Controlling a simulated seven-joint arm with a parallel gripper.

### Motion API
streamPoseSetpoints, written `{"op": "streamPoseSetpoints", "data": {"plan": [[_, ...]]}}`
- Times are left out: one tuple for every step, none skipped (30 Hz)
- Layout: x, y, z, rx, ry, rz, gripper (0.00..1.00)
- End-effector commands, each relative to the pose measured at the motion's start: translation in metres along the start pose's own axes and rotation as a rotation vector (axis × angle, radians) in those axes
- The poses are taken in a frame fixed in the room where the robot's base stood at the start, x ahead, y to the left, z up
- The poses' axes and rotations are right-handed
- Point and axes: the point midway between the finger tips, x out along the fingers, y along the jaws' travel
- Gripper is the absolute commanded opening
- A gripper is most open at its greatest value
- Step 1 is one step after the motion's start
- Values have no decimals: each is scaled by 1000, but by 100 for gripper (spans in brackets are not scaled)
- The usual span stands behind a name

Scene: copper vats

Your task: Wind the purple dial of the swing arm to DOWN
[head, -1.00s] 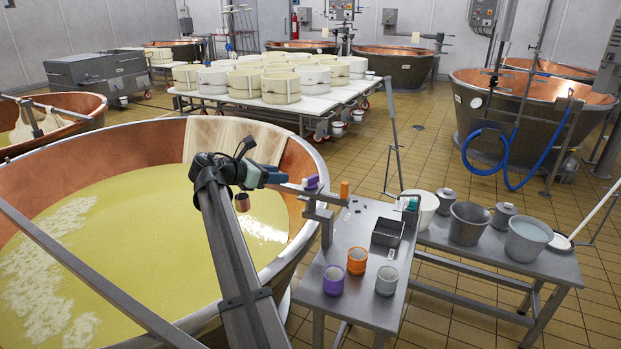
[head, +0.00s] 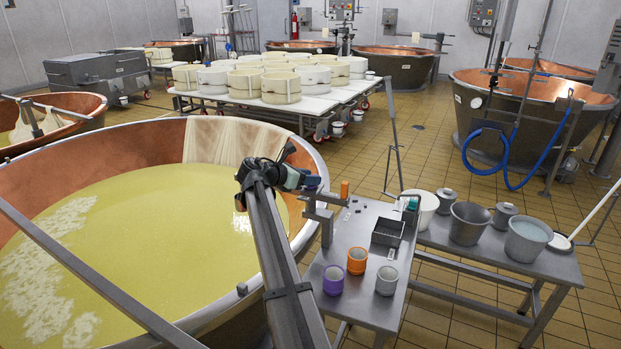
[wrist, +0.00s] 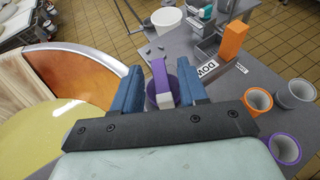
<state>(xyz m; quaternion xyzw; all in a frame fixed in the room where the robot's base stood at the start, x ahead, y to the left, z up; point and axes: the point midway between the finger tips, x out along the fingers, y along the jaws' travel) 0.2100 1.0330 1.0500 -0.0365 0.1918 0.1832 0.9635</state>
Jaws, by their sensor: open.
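The purple dial (wrist: 159,74) shows in the wrist view as an upright purple bar with a pale end, over a darker purple round part. It lies between the two blue fingers of my gripper (wrist: 160,92). The gripper is open, and a gap shows on the bar's left; contact on the right is unclear. A white label reading "DOW", its end hidden, (wrist: 207,70) is to the right of the dial. In the head view my gripper (head: 312,183) is at the swing arm (head: 325,197) and hides the dial.
An orange block (wrist: 233,40) stands beyond the label. Purple (head: 333,280), orange (head: 357,261) and grey (head: 387,280) cups stand on the steel table (head: 352,311). A dark tray (head: 388,232) is behind them. The big copper vat (head: 120,141) is on the left.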

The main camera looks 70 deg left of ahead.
Motion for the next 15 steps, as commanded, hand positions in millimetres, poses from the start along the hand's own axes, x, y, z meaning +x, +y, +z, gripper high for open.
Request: {"op": "streamPoseSetpoints", "data": {"plan": [[4,0,0,0,0,0,43],[6,0,0,0,0,0,43],[7,0,0,0,0,0,43],[8,0,0,0,0,0,43],[9,0,0,0,0,1,43],[10,0,0,0,0,1,43],[10,0,0,0,0,1,43],[10,0,0,0,0,1,43],[10,0,0,0,0,1,43],[10,0,0,0,0,1,43],[10,0,0,0,0,1,43],[10,0,0,0,0,1,43],[10,0,0,0,0,1,43],[10,0,0,0,0,1,43],[10,0,0,0,0,0,39]]}}
